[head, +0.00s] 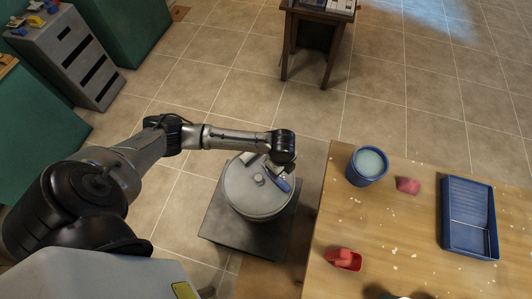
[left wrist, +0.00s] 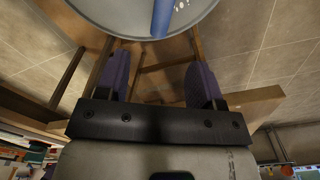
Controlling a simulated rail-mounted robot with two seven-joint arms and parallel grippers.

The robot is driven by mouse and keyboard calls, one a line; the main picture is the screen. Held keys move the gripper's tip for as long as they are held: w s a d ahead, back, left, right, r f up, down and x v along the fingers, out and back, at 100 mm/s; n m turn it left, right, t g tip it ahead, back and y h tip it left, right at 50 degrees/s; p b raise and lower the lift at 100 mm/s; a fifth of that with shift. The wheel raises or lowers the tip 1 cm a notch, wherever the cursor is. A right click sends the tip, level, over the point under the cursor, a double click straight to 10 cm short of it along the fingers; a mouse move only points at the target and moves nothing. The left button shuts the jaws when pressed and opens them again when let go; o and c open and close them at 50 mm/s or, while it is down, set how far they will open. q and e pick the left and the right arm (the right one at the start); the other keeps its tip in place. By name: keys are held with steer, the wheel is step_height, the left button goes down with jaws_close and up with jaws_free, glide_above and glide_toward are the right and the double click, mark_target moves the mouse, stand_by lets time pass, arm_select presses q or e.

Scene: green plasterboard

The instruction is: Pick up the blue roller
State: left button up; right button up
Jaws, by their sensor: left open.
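The blue roller (head: 283,184) lies at the right side of the round grey lid of a drum (head: 243,194), just below my left wrist in the head view. In the left wrist view a blue cylinder (left wrist: 162,17), seemingly the same roller, shows against the round grey surface (left wrist: 112,16) at the top edge, cut off by the frame. My left gripper (left wrist: 160,72) is open, its two purple-padded fingers apart with nothing between them. The roller appears beyond the fingertips; the exact gap is unclear. In the head view my left wrist partly hides the lid and the roller's far end.
The drum stands on a dark square base (head: 222,233). Right of it, a wooden table (head: 413,240) holds a blue bucket (head: 354,177), a pink block (head: 408,186), a blue paint tray (head: 489,235) and a red scoop (head: 343,260). A small dark table (head: 287,47) stands behind on open tiled floor.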

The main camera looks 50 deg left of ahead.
arm_select(q)
steer(key=f, duration=0.3)
steer(key=a+f+b, duration=0.1)
steer(key=f, duration=0.2)
steer(key=w+f, duration=0.1)
steer(key=f, duration=0.2)
steer(key=shift+a+b, duration=0.25)
steer(key=shift+b, duration=0.1)
steer(key=shift+s+d+f+b, duration=0.1)
steer(key=shift+s+f+b, duration=0.1)
steer(key=shift+f, duration=0.95)
steer(key=shift+s+d+f+b, duration=0.1)
steer(key=shift+f+b, duration=0.05)
steer(key=shift+f, duration=1.45)
jaws_close()
